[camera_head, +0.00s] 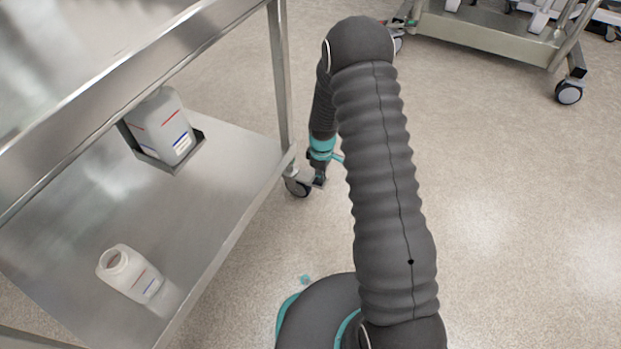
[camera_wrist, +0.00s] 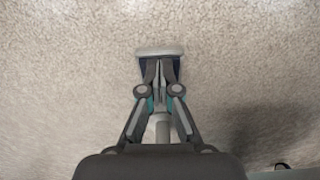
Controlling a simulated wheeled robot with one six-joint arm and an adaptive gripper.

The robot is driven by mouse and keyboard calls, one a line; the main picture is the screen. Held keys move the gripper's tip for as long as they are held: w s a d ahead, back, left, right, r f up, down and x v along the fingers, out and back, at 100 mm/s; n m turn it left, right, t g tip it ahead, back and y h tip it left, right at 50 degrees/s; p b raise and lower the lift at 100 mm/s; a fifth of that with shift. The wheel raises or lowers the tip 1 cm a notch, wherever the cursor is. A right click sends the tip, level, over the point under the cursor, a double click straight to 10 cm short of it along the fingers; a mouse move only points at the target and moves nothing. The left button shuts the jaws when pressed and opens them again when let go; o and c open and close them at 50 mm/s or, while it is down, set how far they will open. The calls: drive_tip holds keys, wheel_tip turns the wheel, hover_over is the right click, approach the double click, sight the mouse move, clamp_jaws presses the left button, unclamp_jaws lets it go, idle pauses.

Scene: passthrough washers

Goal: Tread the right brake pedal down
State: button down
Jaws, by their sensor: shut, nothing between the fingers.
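My gripper (camera_wrist: 160,72) points down at the floor in the wrist view, with its fingers closed together and empty. A small pale-edged, dark piece (camera_wrist: 160,51) lies at the fingertips; it may be the brake pedal, but I cannot tell, nor whether the fingers touch it. The brake pedal cannot be clearly made out there.
The steel cart (camera_head: 235,230) fills the left side, with a white bottle (camera_head: 162,128) in a holder and an open white bottle (camera_head: 130,272) on its lower shelf. Another wheeled cart (camera_head: 487,37) stands at the back right. The floor on the right is clear.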

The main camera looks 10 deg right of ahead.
drive_tip(key=shift+f, duration=0.6)
drive_tip(key=shift+r+p, duration=2)
drive_tip(key=shift+r, duration=2)
